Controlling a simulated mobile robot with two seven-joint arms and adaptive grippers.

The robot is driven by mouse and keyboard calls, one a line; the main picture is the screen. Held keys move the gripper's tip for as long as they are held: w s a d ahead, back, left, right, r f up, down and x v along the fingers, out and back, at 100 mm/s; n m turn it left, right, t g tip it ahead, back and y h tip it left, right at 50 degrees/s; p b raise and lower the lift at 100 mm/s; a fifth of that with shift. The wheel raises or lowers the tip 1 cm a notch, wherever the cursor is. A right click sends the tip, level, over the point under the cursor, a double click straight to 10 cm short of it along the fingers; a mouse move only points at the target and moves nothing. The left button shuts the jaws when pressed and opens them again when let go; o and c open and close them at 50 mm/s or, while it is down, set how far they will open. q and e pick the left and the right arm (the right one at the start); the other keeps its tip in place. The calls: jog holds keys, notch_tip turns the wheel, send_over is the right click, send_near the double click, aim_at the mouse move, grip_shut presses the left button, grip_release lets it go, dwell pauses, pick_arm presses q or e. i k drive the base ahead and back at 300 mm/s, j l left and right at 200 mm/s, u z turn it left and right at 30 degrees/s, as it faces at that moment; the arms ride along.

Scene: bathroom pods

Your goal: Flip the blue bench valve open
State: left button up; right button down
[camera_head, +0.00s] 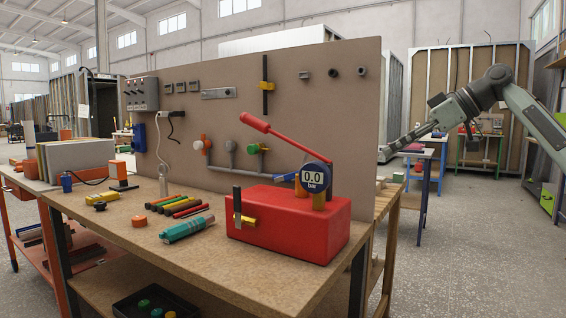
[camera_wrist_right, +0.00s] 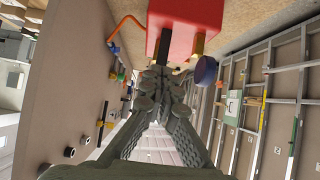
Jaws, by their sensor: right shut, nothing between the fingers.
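A small blue lever (camera_head: 285,177), which looks like the blue valve handle, shows low against the upright panel, partly hidden behind the round gauge on the red pump. My right gripper (camera_head: 384,154) is beyond the panel's right edge, shut and empty, apart from the lever. In the right wrist view its fingers (camera_wrist_right: 160,74) are together and point toward the red pump. My left gripper is not in view.
The red pump (camera_head: 290,222) with a raised red handle (camera_head: 285,138) and gauge (camera_head: 315,177) stands at the bench's right end. The panel (camera_head: 330,110) carries a grey pipe with orange (camera_head: 203,143) and green (camera_head: 254,149) valves. Tools (camera_head: 187,228) lie at the bench's left-middle.

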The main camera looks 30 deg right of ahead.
aim_at(288, 177)
jog(key=i, duration=1)
